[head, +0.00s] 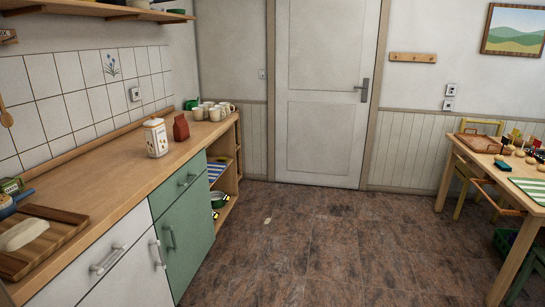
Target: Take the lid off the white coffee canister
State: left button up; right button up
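The white coffee canister (156,140) stands upright on the wooden counter, left of the middle in the head view.
A dark red bag (181,127) stands just right of the canister, with several mugs (214,112) farther back. A cutting board (48,240) with a pale block lies on the near counter. Open floor (300,245) separates the counter from a cluttered table (462,150) at right.

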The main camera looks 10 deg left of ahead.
aim_at(153, 120)
jog(key=i+u, duration=0.2)
jog(key=i, duration=0.45)
jog(key=i+l+u, duration=0.2)
jog(key=i, duration=0.45)
jog(key=i+l+u, duration=0.2)
jog(key=i, duration=0.45)
jog(key=j, duration=0.1)
